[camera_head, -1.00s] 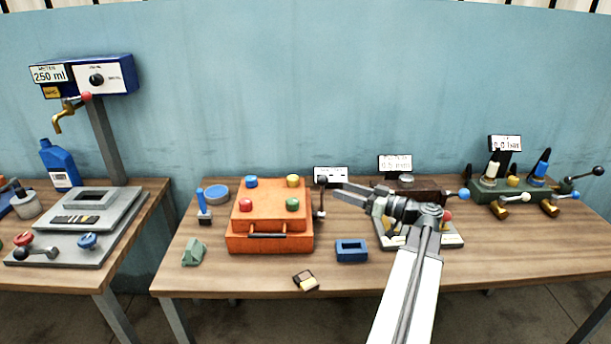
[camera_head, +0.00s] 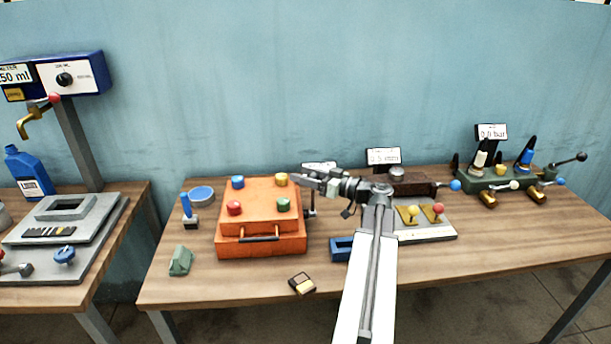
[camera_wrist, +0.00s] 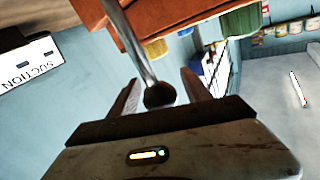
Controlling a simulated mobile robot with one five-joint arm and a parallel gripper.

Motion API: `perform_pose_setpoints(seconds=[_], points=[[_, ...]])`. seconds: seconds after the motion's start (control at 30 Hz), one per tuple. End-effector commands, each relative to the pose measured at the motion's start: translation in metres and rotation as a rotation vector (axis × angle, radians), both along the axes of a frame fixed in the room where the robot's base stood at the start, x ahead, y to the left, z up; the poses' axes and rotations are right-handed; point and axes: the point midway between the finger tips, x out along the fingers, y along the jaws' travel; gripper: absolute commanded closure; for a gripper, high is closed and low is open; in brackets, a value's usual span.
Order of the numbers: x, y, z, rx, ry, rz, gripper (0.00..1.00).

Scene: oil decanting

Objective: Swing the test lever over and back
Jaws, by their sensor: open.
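The test lever, a metal rod with a round black knob (camera_wrist: 160,95), shows in the wrist view beside the orange box (camera_wrist: 185,15). Its knob lies between the two fingers of my gripper (camera_wrist: 160,88), which stand apart on either side of it. In the head view the orange box (camera_head: 262,227) has several coloured caps on top, and my gripper (camera_head: 297,178) is over its right rear edge. There the lever (camera_head: 311,203) is partly hidden behind my gripper. I cannot tell if a finger touches the knob.
A white suction sign (camera_wrist: 28,62) stands near the lever. A blue tray (camera_head: 341,250) is partly behind my arm. A grey base with yellow and red knobs (camera_head: 425,231) is to the right. A small dark block (camera_head: 302,283) lies in front of the box.

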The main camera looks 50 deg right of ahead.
Motion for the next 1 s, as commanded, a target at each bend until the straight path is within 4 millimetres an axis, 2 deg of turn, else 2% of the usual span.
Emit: perform_pose_setpoints(seconds=[0.23, 0.27, 0.43, 0.47, 1.0], points=[[0.0015, 0.0002, 0.0000, 0.000, 0.000, -0.001, 0.43], [0.0015, 0.0002, 0.0000, 0.000, 0.000, -0.001, 0.49], [0.0012, -0.0001, 0.0000, 0.000, 0.000, -0.001, 0.96], [0.0011, -0.0001, 0.0000, 0.000, 0.000, -0.001, 1.00], [0.0003, -0.0010, -0.0001, 0.000, 0.001, -0.003, 1.00]])
